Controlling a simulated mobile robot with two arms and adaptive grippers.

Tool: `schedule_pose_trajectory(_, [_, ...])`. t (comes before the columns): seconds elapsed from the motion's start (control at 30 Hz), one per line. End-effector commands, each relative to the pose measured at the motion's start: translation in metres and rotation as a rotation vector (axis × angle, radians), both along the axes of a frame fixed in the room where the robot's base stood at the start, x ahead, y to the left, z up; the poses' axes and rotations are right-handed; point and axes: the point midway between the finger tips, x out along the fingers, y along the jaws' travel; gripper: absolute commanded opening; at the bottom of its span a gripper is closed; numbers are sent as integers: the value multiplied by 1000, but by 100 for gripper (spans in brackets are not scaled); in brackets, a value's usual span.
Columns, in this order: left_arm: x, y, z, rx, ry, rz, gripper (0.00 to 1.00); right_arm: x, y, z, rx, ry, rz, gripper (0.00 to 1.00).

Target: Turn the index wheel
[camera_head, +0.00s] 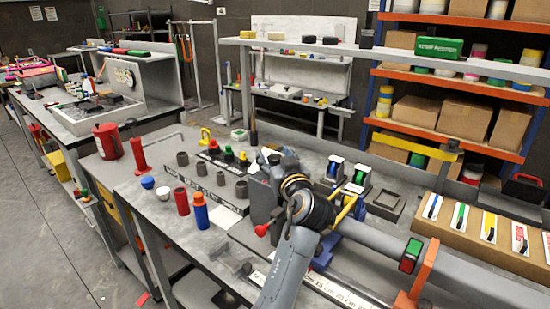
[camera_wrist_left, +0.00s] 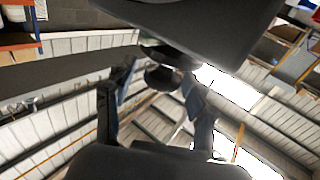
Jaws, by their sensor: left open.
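My left gripper (camera_head: 268,166) is at mid-bench in the head view, beside an upright grey block (camera_head: 264,203) with a red knob (camera_head: 262,230) low on its front. In the left wrist view the two fingers (camera_wrist_left: 152,88) stand wide apart. A dark round part (camera_wrist_left: 163,78) shows between and beyond them, below a large dark body (camera_wrist_left: 195,25). I cannot tell for sure whether this round part is the index wheel. No wheel shows clearly in the head view, where my arm and wrist hide part of the bench. My right gripper is not in view.
A long grey beam (camera_head: 450,270) with a red-green switch (camera_head: 410,256) runs along the right.

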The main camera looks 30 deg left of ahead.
Motion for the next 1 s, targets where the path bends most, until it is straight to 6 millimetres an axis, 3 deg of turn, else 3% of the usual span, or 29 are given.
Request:
schedule_pose_trajectory(0.3, [0,-1,59,-2,-7,-1,55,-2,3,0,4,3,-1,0])
schedule_pose_trajectory(0.5, [0,-1,87,-3,-4,-1,55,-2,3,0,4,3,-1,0])
schedule_pose_trajectory(1.0, [0,-1,99,-1,-2,-1,58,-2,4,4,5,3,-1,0])
